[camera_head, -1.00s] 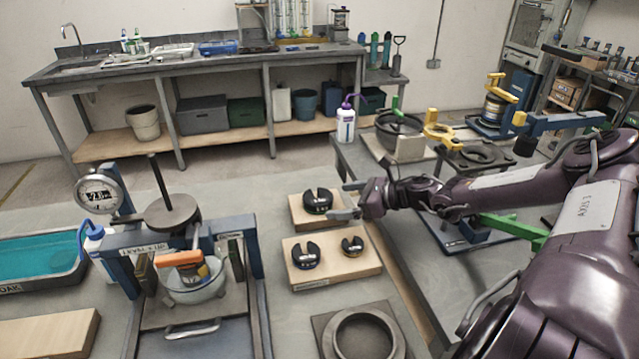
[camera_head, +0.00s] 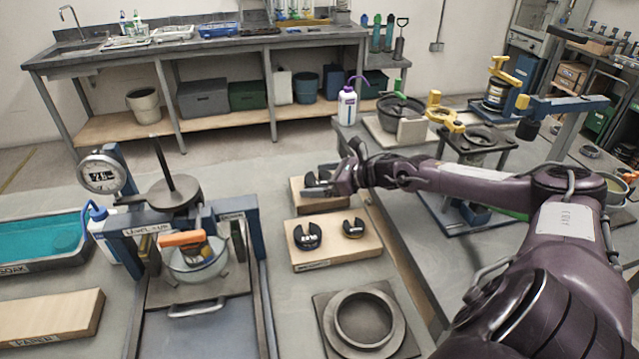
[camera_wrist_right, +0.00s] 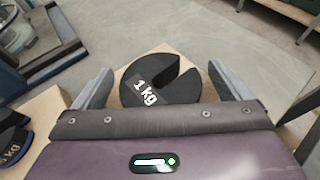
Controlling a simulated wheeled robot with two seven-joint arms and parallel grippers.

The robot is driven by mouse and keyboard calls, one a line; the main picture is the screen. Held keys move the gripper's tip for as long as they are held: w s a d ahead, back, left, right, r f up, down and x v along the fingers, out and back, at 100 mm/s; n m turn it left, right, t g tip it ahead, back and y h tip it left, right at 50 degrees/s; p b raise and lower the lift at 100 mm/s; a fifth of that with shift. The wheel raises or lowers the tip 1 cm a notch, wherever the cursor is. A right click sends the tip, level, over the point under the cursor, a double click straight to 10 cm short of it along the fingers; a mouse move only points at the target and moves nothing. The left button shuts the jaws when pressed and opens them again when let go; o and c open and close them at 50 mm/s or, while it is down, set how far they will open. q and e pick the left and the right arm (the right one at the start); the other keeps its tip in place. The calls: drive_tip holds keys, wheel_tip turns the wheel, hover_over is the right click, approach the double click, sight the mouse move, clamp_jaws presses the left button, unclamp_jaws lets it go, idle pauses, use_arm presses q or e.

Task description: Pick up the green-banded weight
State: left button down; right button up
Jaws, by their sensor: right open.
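A black slotted weight marked "1 kg" (camera_wrist_right: 150,90) lies on the rear wooden block (camera_wrist_right: 190,62). In the wrist view it sits between the two spread fingers of my right gripper (camera_wrist_right: 160,72); I see no contact. No green band shows on its visible top. In the head view my right gripper (camera_head: 322,184) is over the rear block (camera_head: 298,206) and mostly hides this weight. Two other slotted weights, a larger one (camera_head: 307,238) and a smaller one (camera_head: 353,228), lie on the front wooden block (camera_head: 335,252). My left gripper is out of view.
A lever press with a dial gauge (camera_head: 100,172) and a glass bowl stands to the left. A grey ring on a plate (camera_head: 328,335) lies in front of the blocks. A wash bottle (camera_head: 346,106) and a black bowl (camera_head: 400,112) stand behind, to the right.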

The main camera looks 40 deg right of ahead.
drive_tip(key=c, duration=1.4)
drive_tip(key=shift+w+r, duration=0.1)
drive_tip(key=shift+r, duration=0.05)
drive_tip(key=shift+c, duration=0.8)
drive_tip(key=shift+d+r, duration=0.1)
drive_tip(key=shift+r, duration=0.05)
wheel_tip(320, 180, up, 23)
drive_tip(key=shift+b, duration=0.3)
